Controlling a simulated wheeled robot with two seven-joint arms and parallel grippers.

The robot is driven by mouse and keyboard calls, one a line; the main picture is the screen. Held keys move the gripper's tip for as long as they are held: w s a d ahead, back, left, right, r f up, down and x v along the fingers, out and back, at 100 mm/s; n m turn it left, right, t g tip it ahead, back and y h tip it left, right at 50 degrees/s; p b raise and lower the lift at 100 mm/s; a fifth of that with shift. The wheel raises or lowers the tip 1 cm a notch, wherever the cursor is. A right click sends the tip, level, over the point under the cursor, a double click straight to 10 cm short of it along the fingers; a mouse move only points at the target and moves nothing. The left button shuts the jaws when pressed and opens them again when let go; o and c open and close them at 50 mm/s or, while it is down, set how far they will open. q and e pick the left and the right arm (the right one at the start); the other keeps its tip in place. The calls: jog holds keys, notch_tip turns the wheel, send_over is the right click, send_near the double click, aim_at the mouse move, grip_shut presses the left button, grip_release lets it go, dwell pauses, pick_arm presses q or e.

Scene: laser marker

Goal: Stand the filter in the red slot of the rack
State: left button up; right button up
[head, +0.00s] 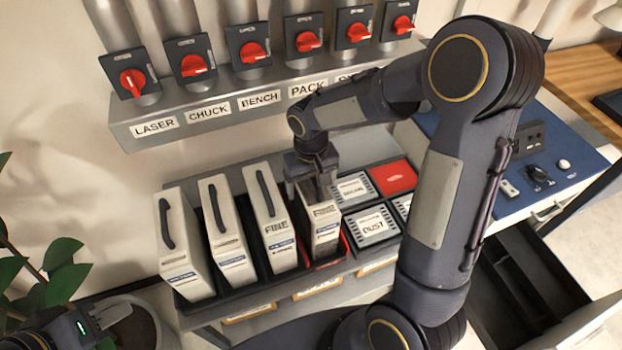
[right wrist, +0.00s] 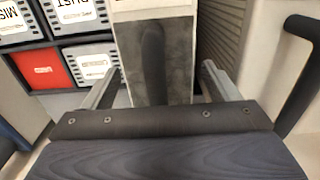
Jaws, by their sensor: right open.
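A pale filter with a dark top and handle (head: 325,235) stands upright in the rack (head: 262,268), at its right end. The red slot (head: 345,250) shows as a red edge around the filter's foot. My right gripper (head: 318,192) is above this filter, pointing down. In the right wrist view its two fingers (right wrist: 160,88) are apart, one on each side of the filter (right wrist: 180,65) and its handle, with gaps visible. My left gripper (head: 115,312) is at the lower left, away from the rack; its finger opening is unclear.
Three more filters with dark handles, one marked FINE (head: 275,230), stand left in the rack. Labelled boxes, including DUST (head: 372,227), and a red one (head: 393,177) lie close to the right. A switch shelf (head: 250,105) is behind. A plant (head: 55,275) is at left.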

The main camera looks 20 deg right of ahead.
notch_tip(320, 180, up, 11)
jog(key=shift+r, duration=0.1)
jog(key=shift+s+d+r, duration=0.1)
jog(key=shift+s+r, duration=0.05)
jog(key=shift+r, duration=0.5)
jog(key=s+m+t+y, duration=0.1)
jog(key=s+t+y, duration=0.2)
jog(key=s, duration=1.5)
jog(key=shift+s+r+t+y, duration=0.3)
jog(key=shift+r+t+y, duration=0.1)
jog(key=shift+t, duration=0.9)
